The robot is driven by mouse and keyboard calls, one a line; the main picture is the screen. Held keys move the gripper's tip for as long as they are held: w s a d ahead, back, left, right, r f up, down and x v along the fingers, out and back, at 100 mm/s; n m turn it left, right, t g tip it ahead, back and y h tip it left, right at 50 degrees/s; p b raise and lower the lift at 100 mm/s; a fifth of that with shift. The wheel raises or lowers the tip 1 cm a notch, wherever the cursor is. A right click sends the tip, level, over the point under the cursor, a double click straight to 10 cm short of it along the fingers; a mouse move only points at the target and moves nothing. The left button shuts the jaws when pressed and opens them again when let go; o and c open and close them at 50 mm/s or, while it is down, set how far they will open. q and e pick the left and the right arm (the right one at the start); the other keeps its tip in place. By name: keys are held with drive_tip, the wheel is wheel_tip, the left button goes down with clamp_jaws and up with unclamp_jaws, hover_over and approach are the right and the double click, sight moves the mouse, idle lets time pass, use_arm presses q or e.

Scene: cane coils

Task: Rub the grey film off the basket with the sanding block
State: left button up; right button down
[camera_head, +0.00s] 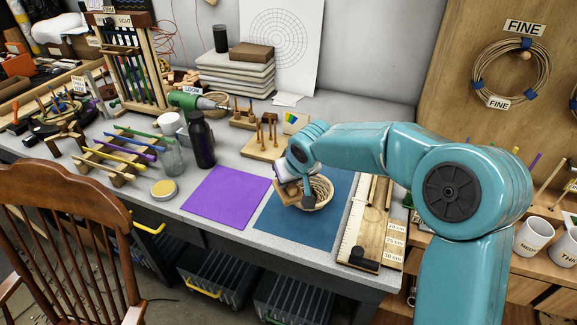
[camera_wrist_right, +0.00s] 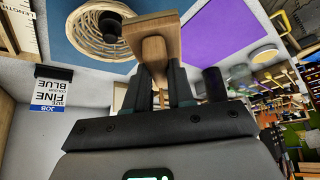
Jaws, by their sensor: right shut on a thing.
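The woven cane basket (camera_head: 322,191) sits on the blue mat (camera_head: 284,222) in the head view. It also shows at the top of the right wrist view (camera_wrist_right: 88,43), pale tan; I cannot make out the grey film. My right gripper (camera_wrist_right: 156,82) is shut on the wooden sanding block (camera_wrist_right: 153,48). In the head view my right gripper (camera_head: 297,181) is at the basket's left side and hides part of it. The block overlaps the basket's rim in the wrist view; I cannot tell whether they touch. A dark knob-like thing (camera_wrist_right: 109,24) shows over the basket. My left gripper is out of view.
A purple mat (camera_head: 226,197) lies left of the blue one, with a yellow-topped tin (camera_head: 163,189) beyond it. A wooden peg stand (camera_head: 262,148) is behind. A measuring board (camera_head: 376,225) lies to the right. A dark bottle (camera_head: 202,142) and glass jar stand left.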

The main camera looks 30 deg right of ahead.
drive_tip(key=shift+s+r, duration=0.1)
drive_tip(key=shift+r, duration=0.6)
drive_tip(key=shift+w+a+r+p, duration=0.1)
drive_tip(key=shift+w+r+p, duration=0.2)
drive_tip(key=shift+r+p, duration=0.2)
drive_tip(key=shift+s, duration=0.1)
drive_tip(key=shift+s, duration=0.1)
drive_tip(key=shift+f, duration=0.1)
